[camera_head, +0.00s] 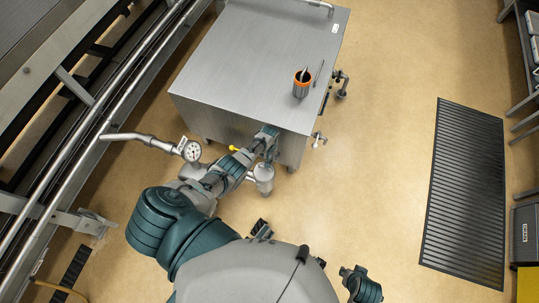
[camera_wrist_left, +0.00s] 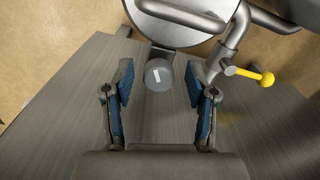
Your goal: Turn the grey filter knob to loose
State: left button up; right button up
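The grey filter knob (camera_wrist_left: 159,73) shows in the left wrist view as a short grey cylinder with a white mark on its face. It sits below a large round metal housing (camera_wrist_left: 180,22). My left gripper (camera_wrist_left: 160,84) is open, with one blue-padded finger on each side of the knob in the picture. Gaps show between the pads and the knob, and nothing is held. In the head view my left gripper (camera_head: 268,139) is beside the metal cabinet, and I cannot make out the knob there. A dark teal part of my right arm (camera_head: 362,285) shows at the bottom; its fingers are unclear.
A yellow-tipped lever (camera_wrist_left: 266,79) on a pipe is right of the knob. A pressure gauge (camera_head: 192,151) on a pipe is left of my left arm. The steel cabinet (camera_head: 250,60) carries an orange-rimmed cup (camera_head: 301,88) holding tools. A black mat (camera_head: 466,190) lies on open floor.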

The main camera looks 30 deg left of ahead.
pick_arm(q)
jog(key=shift+w+r, duration=0.1)
jog(key=shift+r, duration=0.35)
notch_tip(320, 180, up, 11)
dwell(0.5)
dwell(0.3)
